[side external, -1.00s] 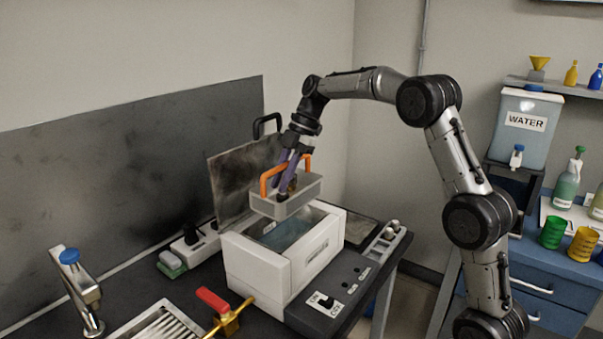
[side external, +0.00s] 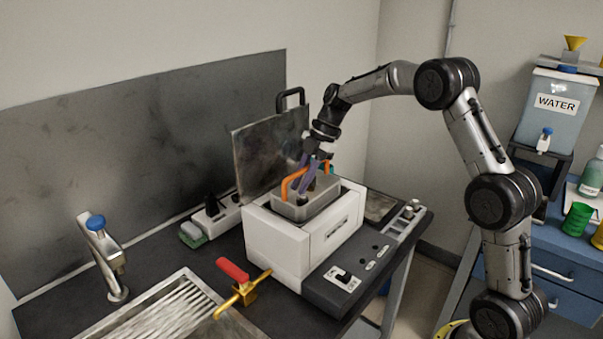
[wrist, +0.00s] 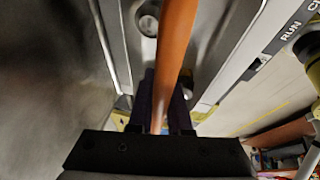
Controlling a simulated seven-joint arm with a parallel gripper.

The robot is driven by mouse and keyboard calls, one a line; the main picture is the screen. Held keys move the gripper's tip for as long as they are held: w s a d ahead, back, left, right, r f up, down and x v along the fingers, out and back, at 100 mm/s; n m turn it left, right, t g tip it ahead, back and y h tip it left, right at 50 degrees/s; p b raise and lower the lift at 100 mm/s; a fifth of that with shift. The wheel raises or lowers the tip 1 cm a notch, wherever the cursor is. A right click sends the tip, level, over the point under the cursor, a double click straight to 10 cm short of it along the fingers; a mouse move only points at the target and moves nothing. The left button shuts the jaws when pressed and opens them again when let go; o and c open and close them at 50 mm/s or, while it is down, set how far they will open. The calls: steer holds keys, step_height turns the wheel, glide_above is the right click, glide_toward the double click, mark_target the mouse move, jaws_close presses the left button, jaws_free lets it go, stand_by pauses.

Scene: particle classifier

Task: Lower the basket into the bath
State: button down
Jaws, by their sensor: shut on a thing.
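The grey basket (side external: 292,212) with an orange handle (side external: 287,184) sits low in the opening of the white bath (side external: 275,245). Its upper walls and rim stand above the bath's rim; its bottom is hidden, so I cannot tell whether it rests on anything. My gripper (side external: 309,183) is shut on the handle, above the basket. In the wrist view the orange handle (wrist: 177,45) runs down between the dark fingers, and the grey basket (wrist: 212,35) lies beneath with a round thing in it. The bath's lid (side external: 268,150) stands open behind.
A control panel (side external: 350,278) with a switch and knobs fronts the bath. A red-handled brass valve (side external: 236,285), a sink (side external: 165,312) and a tap (side external: 103,255) are at the left. The water tank (side external: 553,105) stands far right.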

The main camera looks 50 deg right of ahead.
steer(key=shift+f, duration=4.1)
steer(key=shift+f, duration=0.6)
steer(key=c, duration=0.8)
jaws_free()
steer(key=shift+o, duration=0.2)
